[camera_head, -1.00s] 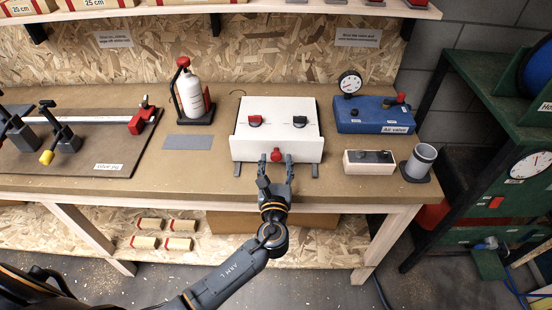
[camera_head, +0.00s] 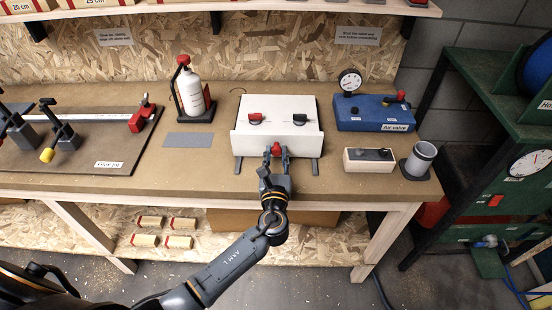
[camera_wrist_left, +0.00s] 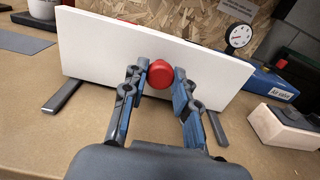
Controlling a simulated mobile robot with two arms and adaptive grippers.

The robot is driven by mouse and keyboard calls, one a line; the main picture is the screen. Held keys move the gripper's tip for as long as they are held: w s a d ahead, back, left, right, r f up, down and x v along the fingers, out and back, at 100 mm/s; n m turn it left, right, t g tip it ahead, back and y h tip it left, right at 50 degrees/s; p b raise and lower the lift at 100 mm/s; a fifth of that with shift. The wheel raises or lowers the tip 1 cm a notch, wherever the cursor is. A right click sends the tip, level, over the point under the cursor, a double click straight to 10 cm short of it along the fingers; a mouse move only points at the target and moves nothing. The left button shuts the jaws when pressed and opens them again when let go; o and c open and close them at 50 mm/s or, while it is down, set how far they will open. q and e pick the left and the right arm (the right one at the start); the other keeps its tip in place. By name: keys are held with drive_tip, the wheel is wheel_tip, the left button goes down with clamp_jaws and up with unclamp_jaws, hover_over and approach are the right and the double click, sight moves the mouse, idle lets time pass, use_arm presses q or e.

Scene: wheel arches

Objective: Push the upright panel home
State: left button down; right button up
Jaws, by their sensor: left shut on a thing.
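The upright white panel (camera_head: 253,146) stands across the front of a white box (camera_head: 276,108) on the workbench. It bears a red knob (camera_head: 276,149) at its middle. Two dark rails (camera_head: 315,167) stick out from under it toward the bench's front edge. My left gripper (camera_head: 276,157) reaches in from the front and is shut on the red knob. In the left wrist view the panel (camera_wrist_left: 100,50) looks broad and plain, with the knob (camera_wrist_left: 160,75) between my fingers. The panel hides any gap between it and the box. My right gripper is out of view.
A red toggle (camera_head: 255,117) and a black one (camera_head: 299,119) sit on the box top. A blue air valve unit (camera_head: 365,112), a small white-fronted block (camera_head: 368,167) and a grey cup (camera_head: 420,160) stand to the right. A bottle (camera_head: 193,95) and a grey plate (camera_head: 187,140) are to the left.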

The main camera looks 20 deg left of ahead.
sight(276, 153)
use_arm(q)
drive_tip(key=x, duration=0.3)
drive_tip(key=shift+w, duration=0.1)
drive_tip(key=shift+r, duration=0.1)
drive_tip(key=c, duration=1.4)
unclamp_jaws()
drive_tip(key=o, duration=0.3)
drive_tip(key=shift+o, duration=0.4)
drive_tip(key=shift+w, duration=0.15)
drive_tip(key=v, duration=1.2)
